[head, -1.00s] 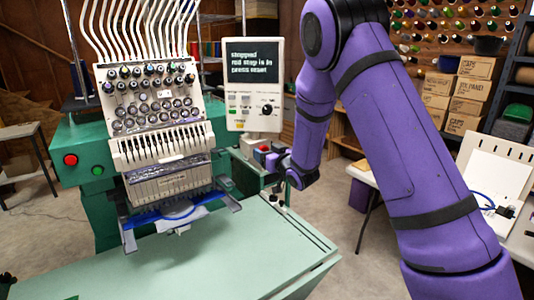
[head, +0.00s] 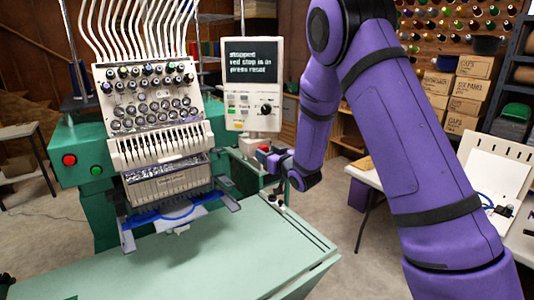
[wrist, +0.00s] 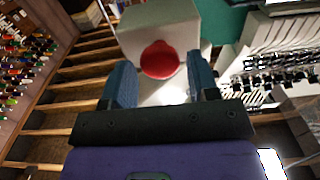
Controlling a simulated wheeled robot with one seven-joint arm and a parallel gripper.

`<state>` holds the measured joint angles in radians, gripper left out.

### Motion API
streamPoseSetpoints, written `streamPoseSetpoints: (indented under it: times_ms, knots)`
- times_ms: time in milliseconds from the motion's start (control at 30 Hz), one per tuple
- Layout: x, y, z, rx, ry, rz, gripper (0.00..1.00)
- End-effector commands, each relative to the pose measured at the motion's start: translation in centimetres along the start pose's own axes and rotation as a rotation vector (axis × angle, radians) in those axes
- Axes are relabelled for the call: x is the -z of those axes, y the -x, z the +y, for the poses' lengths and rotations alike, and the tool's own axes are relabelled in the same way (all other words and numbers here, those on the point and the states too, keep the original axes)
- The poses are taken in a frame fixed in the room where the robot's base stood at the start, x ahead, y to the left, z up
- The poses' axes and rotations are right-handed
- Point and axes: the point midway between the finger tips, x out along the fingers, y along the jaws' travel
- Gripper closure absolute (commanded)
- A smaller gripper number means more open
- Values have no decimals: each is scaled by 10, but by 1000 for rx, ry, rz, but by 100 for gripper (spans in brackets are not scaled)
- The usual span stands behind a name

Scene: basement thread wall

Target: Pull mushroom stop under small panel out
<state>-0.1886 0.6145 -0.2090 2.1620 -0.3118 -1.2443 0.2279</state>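The small panel (head: 252,83) stands right of the embroidery machine head, and its screen reads "stopped", "red stop is in", "press reset". The red mushroom stop (head: 262,149) is on a pale box below the panel, partly hidden by my gripper (head: 269,158) in the head view. In the wrist view, the round red stop (wrist: 160,60) shows between and just beyond the fingertips of my gripper (wrist: 161,78). The two blue fingers are apart, one on each side of the stop, with visible gaps. Whether the fingertips reach around its rim is unclear.
The embroidery machine (head: 155,125) with its needles and threads stands left of the panel. A pale green table (head: 190,255) lies in front. Another red button (head: 69,160) and a green button sit on the machine's left side. Shelves and boxes (head: 478,67) are at the right.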

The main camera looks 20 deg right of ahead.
Motion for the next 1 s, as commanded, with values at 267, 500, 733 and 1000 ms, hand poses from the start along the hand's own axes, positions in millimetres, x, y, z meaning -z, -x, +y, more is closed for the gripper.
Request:
streamPoseSetpoints:
  times_ms: [267, 500, 733, 1000]
  knots:
    - [1, -1, 0, 0, 0, 2, 34]
    - [1, 15, 0, -1, 0, 2, 34]
    - [2, 58, 0, -1, -1, 2, 34]
    - [2, 98, 0, 0, 0, 2, 34]
